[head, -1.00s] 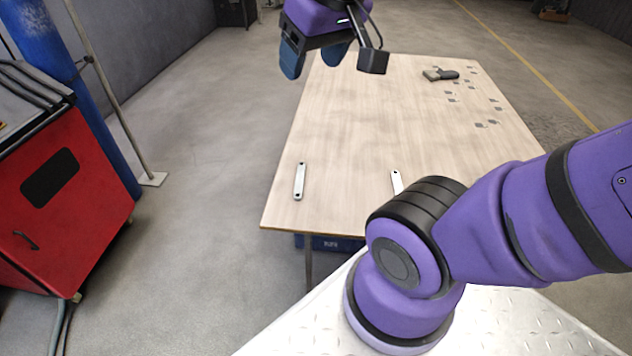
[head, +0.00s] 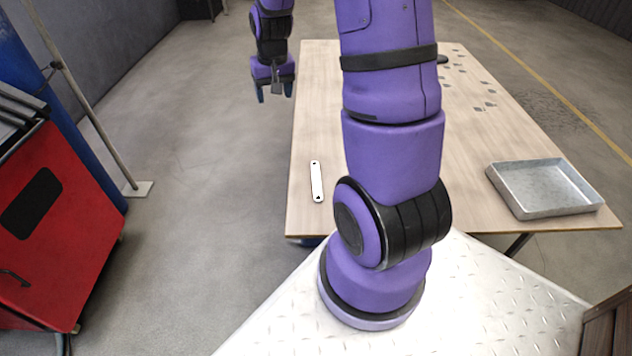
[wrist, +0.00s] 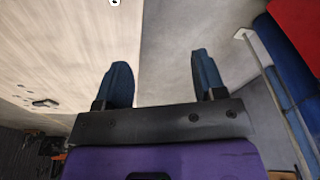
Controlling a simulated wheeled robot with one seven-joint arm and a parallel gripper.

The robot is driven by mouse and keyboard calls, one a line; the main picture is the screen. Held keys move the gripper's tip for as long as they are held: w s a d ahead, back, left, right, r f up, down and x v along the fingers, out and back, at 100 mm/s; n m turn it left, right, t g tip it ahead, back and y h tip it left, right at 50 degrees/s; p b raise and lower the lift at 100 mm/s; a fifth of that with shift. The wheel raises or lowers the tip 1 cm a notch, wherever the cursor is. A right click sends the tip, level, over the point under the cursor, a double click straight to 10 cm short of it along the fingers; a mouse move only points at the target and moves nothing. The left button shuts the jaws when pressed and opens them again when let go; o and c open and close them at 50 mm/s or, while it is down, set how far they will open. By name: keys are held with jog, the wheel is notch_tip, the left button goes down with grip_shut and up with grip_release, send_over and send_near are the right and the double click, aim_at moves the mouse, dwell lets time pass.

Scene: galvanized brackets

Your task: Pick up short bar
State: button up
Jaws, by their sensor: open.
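One light metal bar (head: 317,181) with a hole near each end lies flat on the left front part of the wooden table. One end of a bar (wrist: 115,2) just shows at the top edge of the wrist view. My gripper (head: 274,92) is beyond the table's left edge, over the floor, well away from the bar. In the wrist view its two blue fingers (wrist: 163,80) stand wide apart with nothing between them. My arm hides the middle of the table in the head view, where a second bar showed earlier.
A metal tray (head: 548,187) stands on the table's right front part. Small grey pieces (head: 478,92) lie at the far right of the table (head: 480,140). A red cabinet (head: 60,225) and a blue post stand at the left. The floor between them and the table is clear.

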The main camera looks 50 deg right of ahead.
jog(key=s+d+f+m+g, duration=0.1)
jog(key=d+f, duration=0.3)
jog(key=f, duration=0.4)
jog(key=d+f+m, duration=0.1)
jog(key=d+f, duration=0.4)
jog(key=f, duration=0.4)
jog(key=m, duration=0.1)
send_near(316, 179)
jog(key=f, duration=0.3)
jog(key=shift+w+d+f+g+y, duration=0.15)
jog(key=shift+w+d+g+y, duration=0.05)
jog(key=shift+d+g+y, duration=0.2)
jog(key=shift+f, duration=2.9)
jog(key=c, duration=1.1)
jog(key=shift+r, duration=0.15)
jog(key=shift+c, duration=0.2)
